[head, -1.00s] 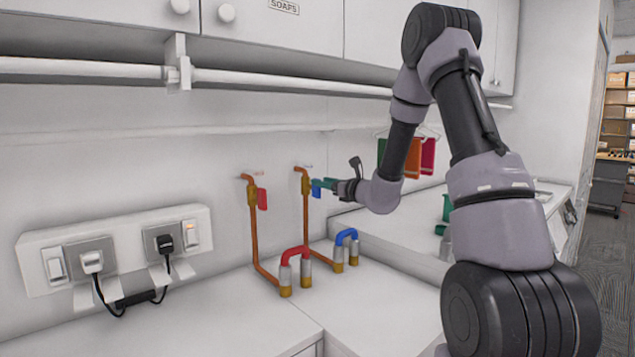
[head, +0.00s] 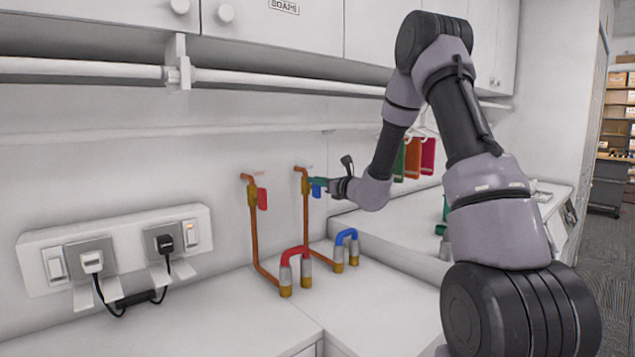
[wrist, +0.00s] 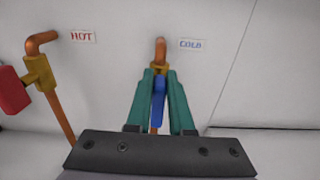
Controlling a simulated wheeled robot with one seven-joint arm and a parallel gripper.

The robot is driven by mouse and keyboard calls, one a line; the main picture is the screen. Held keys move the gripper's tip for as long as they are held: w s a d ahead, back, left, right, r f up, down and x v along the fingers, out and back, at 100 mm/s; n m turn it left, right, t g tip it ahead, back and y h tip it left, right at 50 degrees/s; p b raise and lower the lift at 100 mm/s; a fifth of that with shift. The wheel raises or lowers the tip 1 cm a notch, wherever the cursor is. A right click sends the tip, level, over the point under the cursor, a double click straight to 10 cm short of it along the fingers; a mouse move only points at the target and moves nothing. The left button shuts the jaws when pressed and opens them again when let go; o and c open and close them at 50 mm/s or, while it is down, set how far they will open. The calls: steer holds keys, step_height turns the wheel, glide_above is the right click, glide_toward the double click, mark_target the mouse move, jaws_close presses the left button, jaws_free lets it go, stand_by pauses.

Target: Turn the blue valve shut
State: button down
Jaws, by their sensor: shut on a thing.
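The blue valve handle (head: 316,191) is on the right copper pipe in the head view, and hangs down along the pipe. In the wrist view the blue handle (wrist: 158,101) stands between the green fingers of my gripper (wrist: 158,92), below the label COLD (wrist: 190,44). My gripper (head: 318,186) is shut on this handle from the right. The fingers hide part of the handle and its brass body. The red valve handle (head: 262,199) hangs from the left pipe, beside the label HOT in the wrist view (wrist: 83,37).
A red hose loop (head: 294,254) and a blue hose loop (head: 346,236) stand on the counter below the pipes. A power strip (head: 115,250) with plugs is at the left. A white rail (head: 290,84) runs under the cabinets. Coloured cloths (head: 412,158) hang behind my arm.

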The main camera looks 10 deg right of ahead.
steer(key=shift+d, duration=0.1)
steer(key=shift+w+d+f+m, duration=0.2)
steer(key=shift+d+f+m, duration=0.25)
steer(key=shift+m, duration=2.5)
steer(key=shift+w+d+f+m, duration=0.3)
steer(key=shift+f+m, duration=0.2)
steer(key=shift+m, duration=2.5)
steer(key=shift+w+d+f+m, duration=0.15)
steer(key=shift+d+f+m, duration=0.3)
steer(key=shift+m, duration=2.5)
steer(key=shift+f, duration=0.1)
steer(key=c, duration=0.8)
jaws_free()
